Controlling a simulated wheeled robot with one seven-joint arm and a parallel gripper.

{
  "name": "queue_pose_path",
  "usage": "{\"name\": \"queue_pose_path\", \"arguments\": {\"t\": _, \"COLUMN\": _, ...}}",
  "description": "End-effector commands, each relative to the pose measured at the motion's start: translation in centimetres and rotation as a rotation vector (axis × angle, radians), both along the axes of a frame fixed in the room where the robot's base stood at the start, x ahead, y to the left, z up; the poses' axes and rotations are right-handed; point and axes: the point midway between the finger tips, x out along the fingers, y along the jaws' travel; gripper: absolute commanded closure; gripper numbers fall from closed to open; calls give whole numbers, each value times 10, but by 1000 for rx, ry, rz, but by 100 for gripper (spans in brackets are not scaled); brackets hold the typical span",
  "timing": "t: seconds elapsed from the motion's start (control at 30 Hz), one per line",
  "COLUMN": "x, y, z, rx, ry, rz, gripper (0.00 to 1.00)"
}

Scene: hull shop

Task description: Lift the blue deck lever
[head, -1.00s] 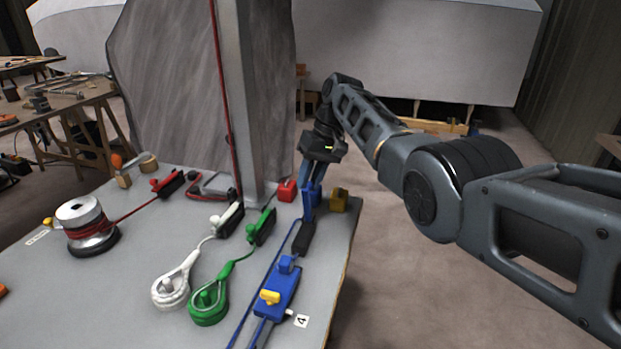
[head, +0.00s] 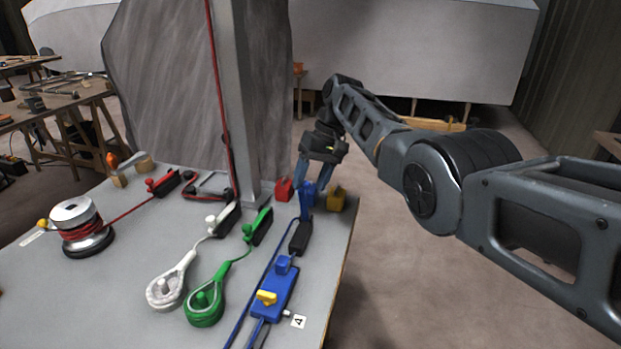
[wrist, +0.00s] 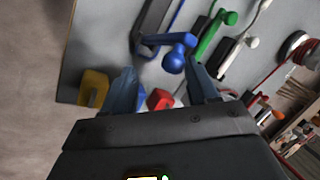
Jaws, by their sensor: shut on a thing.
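The blue deck lever (head: 306,196) stands at the back right of the grey deck panel, at the far end of a black clutch body (head: 300,236). Its round blue knob (wrist: 173,63) shows between the fingers in the wrist view. My gripper (head: 313,178) reaches down from above and is shut on the blue lever. In the wrist view my gripper (wrist: 160,82) has one finger on each side of the knob. Exact finger contact is hard to make out.
A red block (head: 283,189) and a yellow block (head: 336,198) stand close on either side of the lever. Green (head: 258,227) and white (head: 224,220) levers, a grey post (head: 240,110) and a winch (head: 80,226) lie left. The panel's right edge is near.

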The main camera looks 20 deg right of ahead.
Motion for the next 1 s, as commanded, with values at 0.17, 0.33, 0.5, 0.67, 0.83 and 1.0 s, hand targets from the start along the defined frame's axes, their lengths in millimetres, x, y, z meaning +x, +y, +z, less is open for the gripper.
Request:
{"name": "queue_pose_path", "arguments": {"t": 0.17, "x": 0, "y": -2, "z": 1, "rx": -3, "ry": -1, "rz": -3, "gripper": 50}}
{"name": "queue_pose_path", "arguments": {"t": 0.33, "x": 1, "y": -2, "z": 2, "rx": -2, "ry": -3, "rz": -2, "gripper": 50}}
{"name": "queue_pose_path", "arguments": {"t": 0.5, "x": 2, "y": -4, "z": 9, "rx": -2, "ry": -5, "rz": -2, "gripper": 50}}
{"name": "queue_pose_path", "arguments": {"t": 0.67, "x": 2, "y": -13, "z": 30, "rx": -3, "ry": -5, "rz": -3, "gripper": 50}}
{"name": "queue_pose_path", "arguments": {"t": 0.83, "x": 3, "y": -21, "z": 55, "rx": -2, "ry": -4, "rz": 0, "gripper": 50}}
{"name": "queue_pose_path", "arguments": {"t": 1.0, "x": 3, "y": -27, "z": 71, "rx": -1, "ry": -2, "rz": -1, "gripper": 50}}
